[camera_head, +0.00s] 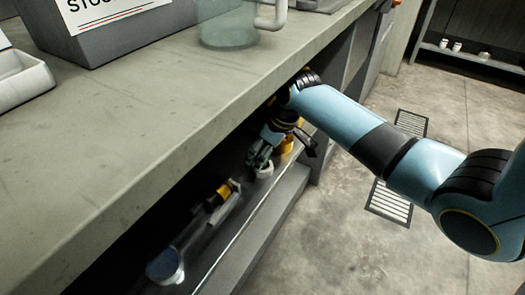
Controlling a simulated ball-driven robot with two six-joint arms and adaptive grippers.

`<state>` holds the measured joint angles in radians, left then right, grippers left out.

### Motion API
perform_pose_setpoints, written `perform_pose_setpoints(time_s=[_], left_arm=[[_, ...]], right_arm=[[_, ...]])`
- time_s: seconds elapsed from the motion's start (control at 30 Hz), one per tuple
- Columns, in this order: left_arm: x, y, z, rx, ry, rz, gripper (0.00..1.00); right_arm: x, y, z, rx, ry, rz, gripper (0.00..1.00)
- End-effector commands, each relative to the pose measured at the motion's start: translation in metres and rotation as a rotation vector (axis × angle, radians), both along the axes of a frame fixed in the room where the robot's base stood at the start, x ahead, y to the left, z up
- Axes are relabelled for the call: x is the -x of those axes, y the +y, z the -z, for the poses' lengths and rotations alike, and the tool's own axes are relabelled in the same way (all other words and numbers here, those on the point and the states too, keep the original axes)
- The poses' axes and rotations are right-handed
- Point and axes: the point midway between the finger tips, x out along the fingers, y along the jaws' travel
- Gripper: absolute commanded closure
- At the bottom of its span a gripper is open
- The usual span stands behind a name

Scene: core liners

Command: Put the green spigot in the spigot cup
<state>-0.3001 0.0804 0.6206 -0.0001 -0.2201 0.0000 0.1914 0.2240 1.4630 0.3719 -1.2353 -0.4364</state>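My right arm comes in from the right and bends down over the counter edge to the shelf below. My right gripper (260,158) is small and dark there, just above a small white round piece (264,170). I cannot tell whether it touches that piece or whether its fingers are open or shut. A yellow piece (287,145) is just to its right. No green spigot can be made out for certain, and I cannot tell which item is the spigot cup. My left gripper is out of view.
The grey counter (130,140) overhangs the shelf and its edge is close to my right arm. A clear tube with a blue end (165,265) and a yellow-and-black piece (218,196) lie on the shelf. A clear vessel (227,25) and white tray (22,80) stand on the counter.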

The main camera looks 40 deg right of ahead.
Motion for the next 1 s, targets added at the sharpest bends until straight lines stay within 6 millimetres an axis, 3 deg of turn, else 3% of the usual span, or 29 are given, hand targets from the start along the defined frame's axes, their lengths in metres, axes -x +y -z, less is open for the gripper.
perform_pose_setpoints(time_s=[0.23, 0.37, 0.8, 1.0], left_arm=[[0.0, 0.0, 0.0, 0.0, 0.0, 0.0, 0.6], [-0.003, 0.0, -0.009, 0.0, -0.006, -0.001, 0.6], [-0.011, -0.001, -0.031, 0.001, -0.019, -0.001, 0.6], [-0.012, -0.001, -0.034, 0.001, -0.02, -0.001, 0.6]], right_arm=[[0.0, 0.0, -0.001, 0.0, -0.001, 0.0, 0.43], [0.003, -0.002, -0.015, 0.0, -0.002, -0.001, 0.43], [0.093, -0.037, -0.015, 0.002, 0.001, -0.001, 0.43], [0.114, -0.046, -0.011, 0.002, 0.004, 0.004, 0.43]])
